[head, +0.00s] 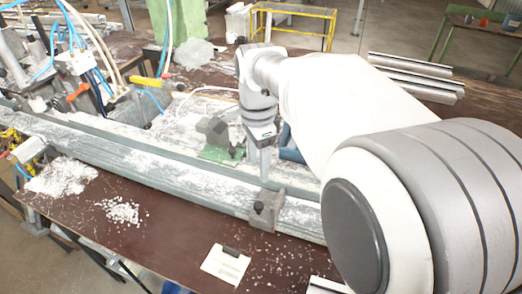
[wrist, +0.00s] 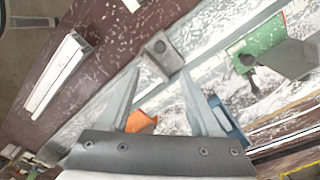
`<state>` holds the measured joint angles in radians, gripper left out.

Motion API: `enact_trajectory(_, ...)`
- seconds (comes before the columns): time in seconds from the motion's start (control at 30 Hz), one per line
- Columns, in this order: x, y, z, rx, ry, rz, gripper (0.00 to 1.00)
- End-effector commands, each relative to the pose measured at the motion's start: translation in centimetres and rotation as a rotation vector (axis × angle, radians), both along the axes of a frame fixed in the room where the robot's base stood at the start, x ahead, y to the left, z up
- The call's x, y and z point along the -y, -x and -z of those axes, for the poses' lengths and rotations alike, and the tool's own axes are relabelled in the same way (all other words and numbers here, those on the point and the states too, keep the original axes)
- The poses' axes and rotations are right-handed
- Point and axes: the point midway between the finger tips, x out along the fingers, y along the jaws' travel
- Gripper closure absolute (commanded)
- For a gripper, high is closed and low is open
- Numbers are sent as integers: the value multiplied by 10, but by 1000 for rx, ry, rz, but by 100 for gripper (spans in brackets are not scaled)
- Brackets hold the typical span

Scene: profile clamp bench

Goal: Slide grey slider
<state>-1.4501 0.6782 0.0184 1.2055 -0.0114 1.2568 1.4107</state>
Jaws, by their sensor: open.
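A grey block with a dark knob, which looks like the grey slider (head: 265,208), sits on the front edge of the long grey rail (head: 150,165). In the wrist view the slider (wrist: 162,52) lies just beyond my fingertips, roughly centred between them. My gripper (head: 266,172) points down over the rail, just behind and above the slider in the head view. In the wrist view my gripper (wrist: 163,70) has its two fingers spread with nothing held between them. I cannot tell the exact gap between the fingertips and the slider.
A green plate with a grey block (head: 218,152) stands behind the rail, with a blue bin (head: 290,148) beside it. White chips (head: 122,211) and a card (head: 226,263) lie on the brown bench. Hoses and clamps crowd the left; profiles (head: 415,75) lie at back right.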

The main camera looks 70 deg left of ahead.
Motion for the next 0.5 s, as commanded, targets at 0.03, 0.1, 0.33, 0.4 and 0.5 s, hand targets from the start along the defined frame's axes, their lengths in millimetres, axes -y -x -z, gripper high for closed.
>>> enact_trajectory(0.03, -1, 0, -9, 0, -3, 0, 36)
enact_trajectory(0.1, -1, 0, -17, 0, -2, 0, 36)
enact_trajectory(0.33, 0, 0, -27, 0, 1, 0, 36)
enact_trajectory(0.4, 0, 0, -27, 0, 1, 0, 36)
enact_trajectory(0.5, 0, 0, -27, 0, 1, 0, 36)
